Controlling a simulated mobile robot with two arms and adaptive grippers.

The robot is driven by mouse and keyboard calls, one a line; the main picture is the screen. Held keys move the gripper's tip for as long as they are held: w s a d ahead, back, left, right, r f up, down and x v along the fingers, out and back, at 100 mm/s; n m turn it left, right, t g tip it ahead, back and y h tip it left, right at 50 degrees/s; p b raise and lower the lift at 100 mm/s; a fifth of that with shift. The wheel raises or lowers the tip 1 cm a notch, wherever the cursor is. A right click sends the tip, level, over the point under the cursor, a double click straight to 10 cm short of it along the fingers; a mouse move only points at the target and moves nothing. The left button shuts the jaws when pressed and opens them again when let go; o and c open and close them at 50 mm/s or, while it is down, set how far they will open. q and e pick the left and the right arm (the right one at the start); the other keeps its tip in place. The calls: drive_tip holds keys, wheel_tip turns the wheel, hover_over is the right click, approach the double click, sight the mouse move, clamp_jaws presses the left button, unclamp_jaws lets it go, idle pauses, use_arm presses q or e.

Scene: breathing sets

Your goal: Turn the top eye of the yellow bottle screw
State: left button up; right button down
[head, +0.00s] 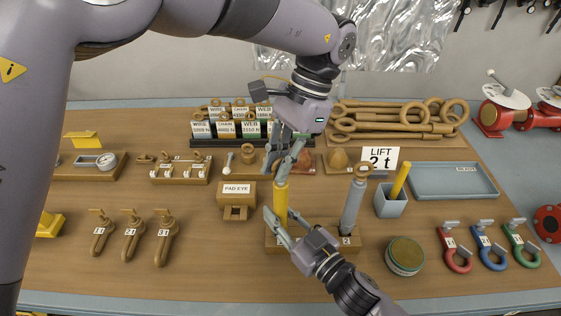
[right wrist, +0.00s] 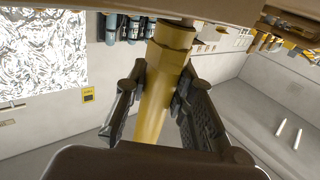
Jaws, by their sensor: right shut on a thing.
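The yellow bottle screw (head: 281,203) stands upright in a wooden block (head: 345,250), left of a grey bottle screw (head: 352,204). My right gripper (head: 281,226) is shut on its yellow body from the front right. In the right wrist view the yellow body (right wrist: 155,105) runs between the two pads of the right gripper (right wrist: 157,95). My left gripper (head: 283,165) points down at the upper end of the yellow bottle screw. Its fingers hide the top eye, and I cannot tell whether they grip it.
A pad-eye block (head: 237,194) stands left of the screws. A grey cup with a yellow stick (head: 391,203) and a round tin (head: 405,255) stand to the right. Several shackles (head: 456,250) lie at the right. A LIFT 2 t card (head: 382,160) stands behind. A grey tray (head: 455,181) is empty.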

use_arm(q)
drive_tip(key=o, duration=0.4)
drive_tip(key=shift+w, duration=0.1)
drive_tip(key=v, duration=0.7)
drive_tip(key=shift+r, duration=0.25)
drive_tip(key=shift+d, duration=0.1)
